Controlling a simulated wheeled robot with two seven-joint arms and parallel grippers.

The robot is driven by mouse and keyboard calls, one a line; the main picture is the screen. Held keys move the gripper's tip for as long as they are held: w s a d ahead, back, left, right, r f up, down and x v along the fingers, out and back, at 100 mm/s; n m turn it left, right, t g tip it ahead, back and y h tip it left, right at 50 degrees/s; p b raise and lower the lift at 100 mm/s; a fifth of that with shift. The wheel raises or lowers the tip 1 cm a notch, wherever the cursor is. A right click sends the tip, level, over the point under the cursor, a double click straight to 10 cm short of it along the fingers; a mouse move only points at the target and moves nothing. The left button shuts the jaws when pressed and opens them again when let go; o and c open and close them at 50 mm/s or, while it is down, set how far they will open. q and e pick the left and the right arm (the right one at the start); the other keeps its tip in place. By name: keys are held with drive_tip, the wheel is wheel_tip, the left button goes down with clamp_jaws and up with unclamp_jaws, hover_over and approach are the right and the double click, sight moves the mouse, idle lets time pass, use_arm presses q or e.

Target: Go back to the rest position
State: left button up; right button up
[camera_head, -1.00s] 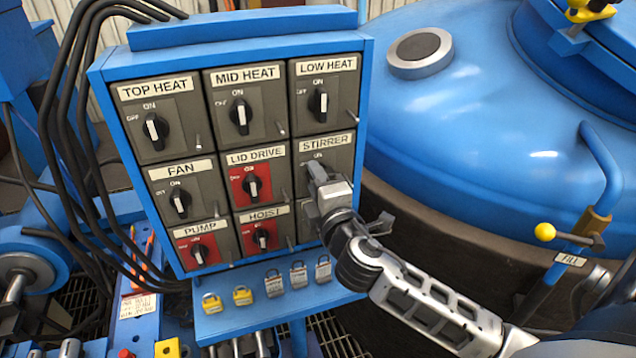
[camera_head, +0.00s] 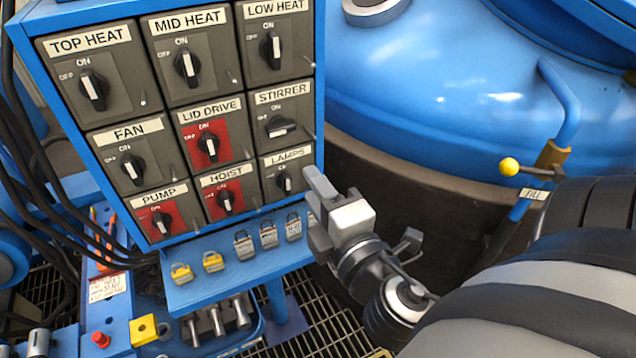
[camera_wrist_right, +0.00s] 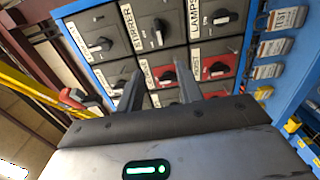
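My right gripper (camera_head: 322,205) is at the lower right corner of the blue switch panel (camera_head: 320,70), in front of the padlock shelf. In the right wrist view its two fingers (camera_wrist_right: 160,84) stand apart with nothing between them, pointing at the panel. The STIRRER switch (camera_head: 281,127) has its knob lying about sideways. The LAMPS switch (camera_head: 284,182) is just left of the gripper in the head view. The STIRRER switch also shows in the right wrist view (camera_wrist_right: 160,32). My left gripper is in neither view.
Yellow and grey padlocks (camera_head: 244,245) hang on the shelf below the switches. The large blue furnace vessel (camera_head: 430,80) stands behind and right. A yellow-knobbed FILL lever (camera_head: 509,167) is at the right. Floor grating (camera_head: 330,322) lies below.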

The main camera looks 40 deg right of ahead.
drive_tip(key=shift+s, duration=0.1)
idle(0.5)
drive_tip(key=s+a+f+m+g+y, duration=0.1)
drive_tip(key=a+f+m+g+y, duration=0.1)
drive_tip(key=f, duration=0.6)
drive_tip(key=s+a+f+m+g+y, duration=0.1)
drive_tip(key=a+f+m+g+y, duration=0.1)
drive_tip(key=f+m, duration=0.4)
drive_tip(key=s+a+f+m+g+y, duration=0.1)
drive_tip(key=a+f+m+g+y, duration=0.2)
drive_tip(key=a+f, duration=0.3)
wheel_tip(320, 180, down, 5)
drive_tip(key=shift+s+m, duration=0.35)
drive_tip(key=shift+m, duration=0.55)
